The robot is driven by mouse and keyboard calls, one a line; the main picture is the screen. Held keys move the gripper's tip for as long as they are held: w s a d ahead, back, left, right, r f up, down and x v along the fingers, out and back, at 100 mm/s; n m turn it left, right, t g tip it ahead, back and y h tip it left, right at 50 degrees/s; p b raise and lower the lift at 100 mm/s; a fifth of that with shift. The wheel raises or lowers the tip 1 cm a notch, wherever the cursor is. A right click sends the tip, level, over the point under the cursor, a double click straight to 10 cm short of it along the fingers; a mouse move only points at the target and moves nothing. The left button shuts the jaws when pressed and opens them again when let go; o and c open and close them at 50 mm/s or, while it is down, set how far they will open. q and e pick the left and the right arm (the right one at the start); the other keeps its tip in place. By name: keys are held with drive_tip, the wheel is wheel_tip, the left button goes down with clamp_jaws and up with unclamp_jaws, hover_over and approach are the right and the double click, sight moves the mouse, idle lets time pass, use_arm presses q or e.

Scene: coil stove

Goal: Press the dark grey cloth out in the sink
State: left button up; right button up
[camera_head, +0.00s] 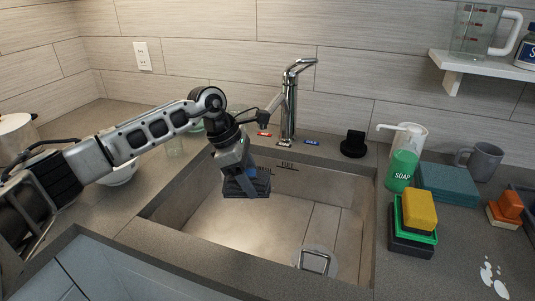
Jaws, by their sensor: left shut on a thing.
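My left gripper (243,184) comes in from the left and hangs over the back left part of the sink (225,235). It is shut on the dark grey cloth (262,181), which shows as a small dark folded bundle at the fingertips. The fingers hide part of the cloth. The cloth is above the sink floor, near the back wall with the FULL mark. The drain (316,262) is at the front right of the sink floor. My right gripper is not in view.
The faucet (289,100) stands behind the sink. Right of the sink are a soap bottle (402,165), stacked sponges (417,214), a teal block (448,183) and a grey mug (483,160). A white bowl (121,172) is at the left. White spilled spots (490,277) lie at the front right.

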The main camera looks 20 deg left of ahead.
use_arm(q)
drive_tip(key=shift+w, duration=0.25)
drive_tip(key=shift+s+f, duration=0.15)
drive_tip(key=shift+f, duration=0.3)
wheel_tip(320, 180, down, 21)
drive_tip(key=b, duration=0.6)
drive_tip(key=shift+f, duration=0.2)
drive_tip(key=shift+f+b, duration=1.05)
drive_tip(key=shift+f, duration=0.05)
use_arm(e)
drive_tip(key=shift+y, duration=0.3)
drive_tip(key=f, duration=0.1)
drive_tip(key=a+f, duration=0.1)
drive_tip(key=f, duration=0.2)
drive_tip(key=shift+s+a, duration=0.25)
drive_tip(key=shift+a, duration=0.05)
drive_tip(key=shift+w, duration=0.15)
use_arm(q)
drive_tip(key=shift+f, duration=0.15)
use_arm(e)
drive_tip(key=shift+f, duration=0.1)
